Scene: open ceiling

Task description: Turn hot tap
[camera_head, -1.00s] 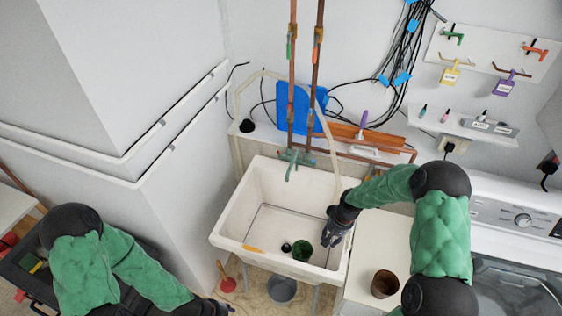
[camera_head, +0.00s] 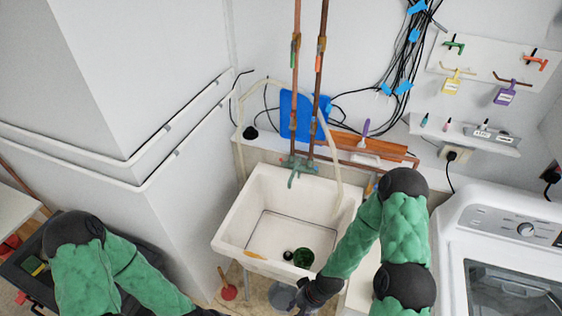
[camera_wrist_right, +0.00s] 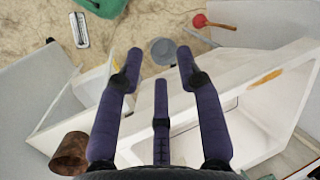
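A greenish tap (camera_head: 293,170) with a downturned spout sits at the back edge of the white sink (camera_head: 232,228). Two copper pipes (camera_head: 307,80) rise from it up the wall, with small coloured handles on them. An orange handle (camera_head: 321,43) is on the right pipe and a green one (camera_head: 294,48) on the left. I cannot tell which is hot. My right gripper (camera_head: 304,299) is at the sink's front right corner, far from the tap; in the wrist view its fingers (camera_wrist_right: 160,65) are apart and empty. My left arm's end is mostly cut off at the bottom edge.
A grey bucket (camera_wrist_right: 163,51) and red plunger (camera_head: 228,292) are on the floor. A brown pot (camera_wrist_right: 70,153) is near my right gripper. A washing machine (camera_head: 480,215) stands right. Space above the sink is clear.

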